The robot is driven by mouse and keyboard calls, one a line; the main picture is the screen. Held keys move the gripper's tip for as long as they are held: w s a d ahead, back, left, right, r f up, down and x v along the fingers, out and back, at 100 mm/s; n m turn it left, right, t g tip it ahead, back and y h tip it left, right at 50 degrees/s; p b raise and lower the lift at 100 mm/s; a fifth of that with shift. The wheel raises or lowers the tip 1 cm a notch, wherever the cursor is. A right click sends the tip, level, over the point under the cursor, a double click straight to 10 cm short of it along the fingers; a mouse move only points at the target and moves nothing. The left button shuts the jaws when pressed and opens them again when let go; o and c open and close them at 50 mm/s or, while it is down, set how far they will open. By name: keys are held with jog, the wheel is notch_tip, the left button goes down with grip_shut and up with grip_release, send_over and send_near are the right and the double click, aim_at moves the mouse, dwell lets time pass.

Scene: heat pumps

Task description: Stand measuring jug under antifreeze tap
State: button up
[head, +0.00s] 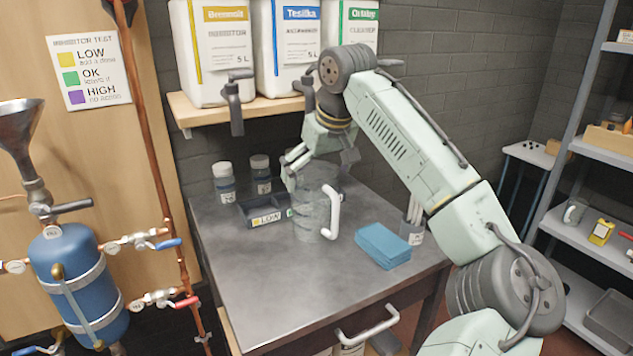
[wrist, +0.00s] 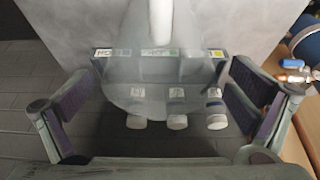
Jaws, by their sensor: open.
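The measuring jug (head: 313,218), clear with a white handle, stands upright on the grey bench (head: 285,290). It also shows between the fingers in the wrist view (wrist: 155,75). My gripper (head: 319,163) is open at the jug's upper part, one finger on each side; I cannot tell whether either touches it. Three white canisters stand on the shelf above. The middle one, with a blue Tesilka label (head: 302,35), has small print that looks like antifreeze but is blurred. Its dark tap (head: 305,88) is partly hidden by my arm. The yellow-labelled inhibitor canister (head: 222,50) has a tap (head: 235,105).
Small white-capped bottles (head: 224,183) and a dark labelled tray (head: 258,212) sit behind the jug. A blue cloth stack (head: 383,245) lies to its right, near a cup of strips (head: 413,230). The bench front is clear. The wooden shelf (head: 195,113) overhangs the back.

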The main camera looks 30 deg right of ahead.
jog(key=v, duration=0.5)
jog(key=shift+r+b, duration=0.3)
